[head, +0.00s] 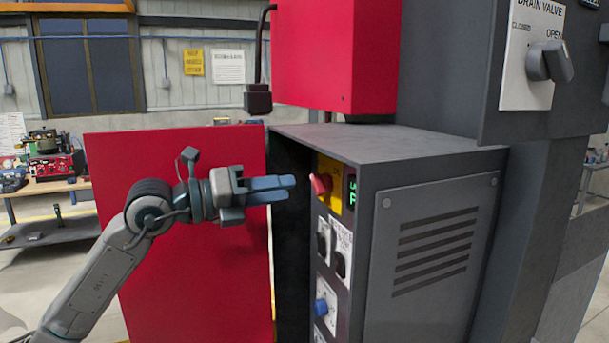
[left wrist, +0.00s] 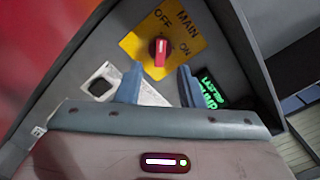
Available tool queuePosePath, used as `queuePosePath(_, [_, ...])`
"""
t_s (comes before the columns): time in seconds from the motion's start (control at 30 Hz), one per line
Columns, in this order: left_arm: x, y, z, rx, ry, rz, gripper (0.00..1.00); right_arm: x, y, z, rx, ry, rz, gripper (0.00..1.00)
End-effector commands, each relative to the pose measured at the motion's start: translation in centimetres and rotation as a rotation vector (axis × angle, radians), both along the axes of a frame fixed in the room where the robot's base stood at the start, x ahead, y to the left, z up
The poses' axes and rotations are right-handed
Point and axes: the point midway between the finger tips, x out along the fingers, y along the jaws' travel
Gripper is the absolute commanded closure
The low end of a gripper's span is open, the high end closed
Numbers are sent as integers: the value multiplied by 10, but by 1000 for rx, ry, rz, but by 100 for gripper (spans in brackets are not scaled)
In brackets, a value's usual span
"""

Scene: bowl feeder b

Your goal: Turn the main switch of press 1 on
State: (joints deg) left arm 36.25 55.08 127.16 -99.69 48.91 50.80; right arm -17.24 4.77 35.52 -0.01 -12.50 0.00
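The main switch is a red rotary knob (head: 320,184) on a yellow plate (head: 334,198), high on the front of the dark grey cabinet (head: 420,150). In the left wrist view the knob (left wrist: 160,53) sits on the plate (left wrist: 135,43) marked MAIN, OFF and ON. Its white mark points toward OFF. My left gripper (head: 291,188) is just in front of the knob, level with it, apart from it. In the left wrist view its two blue fingers (left wrist: 158,80) are spread and empty, with the knob beyond the gap. My right gripper is not in view.
A green-lit display (head: 351,191) is right beside the plate. Below are black switches (head: 341,264) and a blue knob (head: 320,307). A large red panel (head: 180,250) stands behind my left arm. A drain valve handle (head: 550,62) is at upper right.

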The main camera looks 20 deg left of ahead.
Motion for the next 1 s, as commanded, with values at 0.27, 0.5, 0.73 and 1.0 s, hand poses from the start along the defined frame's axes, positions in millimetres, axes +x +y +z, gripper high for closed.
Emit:
queuePosePath(0.27, [18,-17,4,-4,0,-3,65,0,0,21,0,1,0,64])
queuePosePath(0.5, [33,-29,2,-3,0,-2,65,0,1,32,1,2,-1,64])
queuePosePath(0.73, [40,-35,0,0,1,-1,65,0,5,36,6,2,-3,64])
queuePosePath(1.0, [41,-36,0,0,1,-1,65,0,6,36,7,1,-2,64])
